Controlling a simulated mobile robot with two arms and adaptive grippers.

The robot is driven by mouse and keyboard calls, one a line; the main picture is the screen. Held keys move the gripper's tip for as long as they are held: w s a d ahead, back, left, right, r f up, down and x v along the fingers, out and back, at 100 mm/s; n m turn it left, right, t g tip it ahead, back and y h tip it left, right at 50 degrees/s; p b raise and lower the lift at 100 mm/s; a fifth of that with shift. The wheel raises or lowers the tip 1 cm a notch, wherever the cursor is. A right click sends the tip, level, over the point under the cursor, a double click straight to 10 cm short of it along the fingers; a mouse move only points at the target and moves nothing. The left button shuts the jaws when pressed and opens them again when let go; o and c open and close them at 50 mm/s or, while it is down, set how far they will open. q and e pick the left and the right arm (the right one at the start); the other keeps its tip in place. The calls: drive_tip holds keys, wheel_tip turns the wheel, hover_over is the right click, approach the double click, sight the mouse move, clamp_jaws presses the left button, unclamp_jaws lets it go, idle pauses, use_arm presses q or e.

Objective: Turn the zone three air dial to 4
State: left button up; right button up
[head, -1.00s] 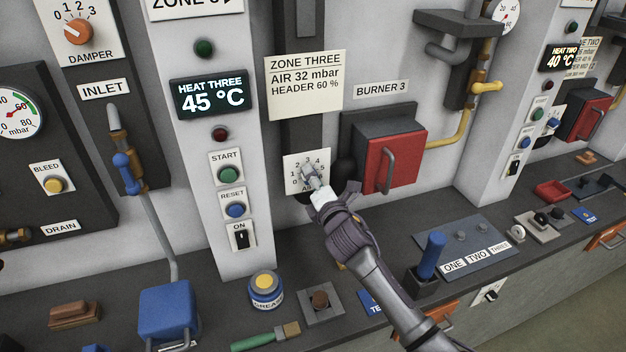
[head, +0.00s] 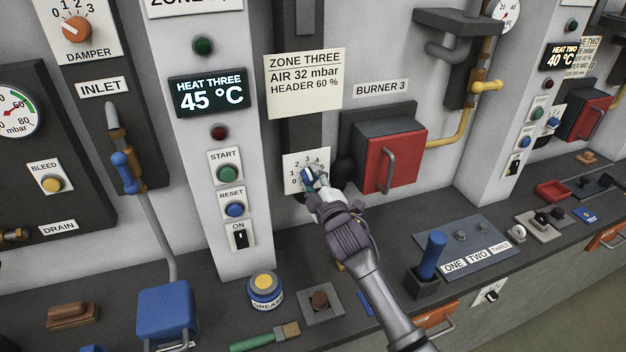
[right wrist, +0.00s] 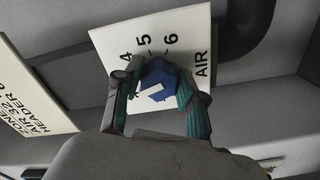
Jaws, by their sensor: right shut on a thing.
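The zone three air dial is a blue knob (head: 307,176) with a white mark, on a white numbered plate (head: 293,162) below the zone three card (head: 304,82). My right gripper (head: 314,178) reaches it from the lower right. In the right wrist view, the fingers (right wrist: 156,100) are shut on the blue knob (right wrist: 158,76), one on each side. The plate's 4, 5, 6 and AIR label show there; the lower numbers are hidden. The white mark faces lower left, below the 4; its exact reading is unclear. My left gripper is not in view.
The red burner box (head: 393,160) with its handle stands close to the right of the dial. The START and RESET buttons (head: 235,209) are on the pillar to the left. A grease tin (head: 265,290) and a blue lever (head: 431,254) stand on the bench below.

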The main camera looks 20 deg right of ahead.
drive_tip(key=m, duration=0.5)
drive_tip(key=shift+a+f+m, duration=0.1)
drive_tip(key=shift+f+m, duration=0.05)
drive_tip(key=shift+m, duration=0.25)
drive_tip(key=m, duration=0.5)
drive_tip(key=shift+a+p, duration=0.1)
drive_tip(key=shift+p, duration=0.3)
drive_tip(key=shift+m, duration=0.3)
drive_tip(key=shift+f, duration=0.1)
drive_tip(key=o, duration=1.1)
drive_tip(key=shift+o, duration=0.2)
drive_tip(key=shift+s, duration=0.15)
drive_tip(key=s, duration=1.1)
drive_tip(key=shift+s+d, duration=0.25)
drive_tip(key=shift+s, duration=0.15)
